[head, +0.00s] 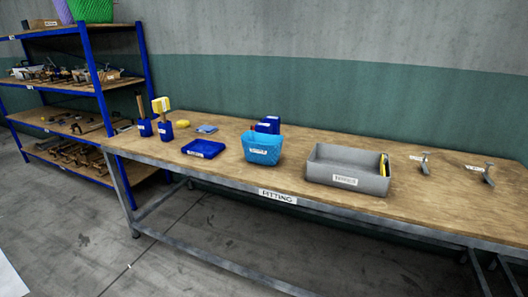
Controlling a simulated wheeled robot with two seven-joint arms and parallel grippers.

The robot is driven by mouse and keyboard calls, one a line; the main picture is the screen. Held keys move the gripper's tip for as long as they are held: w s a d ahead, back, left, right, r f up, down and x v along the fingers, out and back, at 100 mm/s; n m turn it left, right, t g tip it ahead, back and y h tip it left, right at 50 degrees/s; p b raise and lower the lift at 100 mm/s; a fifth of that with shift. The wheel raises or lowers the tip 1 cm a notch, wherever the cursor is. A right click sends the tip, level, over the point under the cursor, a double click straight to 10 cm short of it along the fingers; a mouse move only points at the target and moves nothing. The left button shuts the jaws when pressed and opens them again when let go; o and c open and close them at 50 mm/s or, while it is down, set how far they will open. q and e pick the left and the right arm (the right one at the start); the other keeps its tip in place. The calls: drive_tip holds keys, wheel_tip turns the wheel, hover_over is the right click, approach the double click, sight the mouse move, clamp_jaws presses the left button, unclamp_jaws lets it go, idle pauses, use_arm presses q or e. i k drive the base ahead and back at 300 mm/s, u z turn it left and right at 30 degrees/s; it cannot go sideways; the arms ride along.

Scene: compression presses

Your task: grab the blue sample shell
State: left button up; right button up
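I cannot tell for sure which thing is the blue sample shell, as the labels are too small to read. Several blue things stand on the wooden workbench (330,205). A small flat light-blue piece (207,129) lies near the back left. A shallow dark-blue tray (203,148) lies in front of it. A bright-blue woven basket (262,150) stands near the middle, with dark-blue bins (268,124) behind it. Neither of my grippers is in view.
Two small blue holders with handled tools (161,106) and a yellow piece (183,124) stand at the bench's left. A grey open bin (345,178) with something yellow inside sits right of the basket; two metal clamps (488,174) lie farther right. A loaded blue shelf (97,70) stands left.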

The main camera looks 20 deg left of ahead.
sight(263, 150)
drive_tip(key=u, duration=0.7)
drive_tip(key=i, duration=1.6)
drive_tip(key=z, duration=0.45)
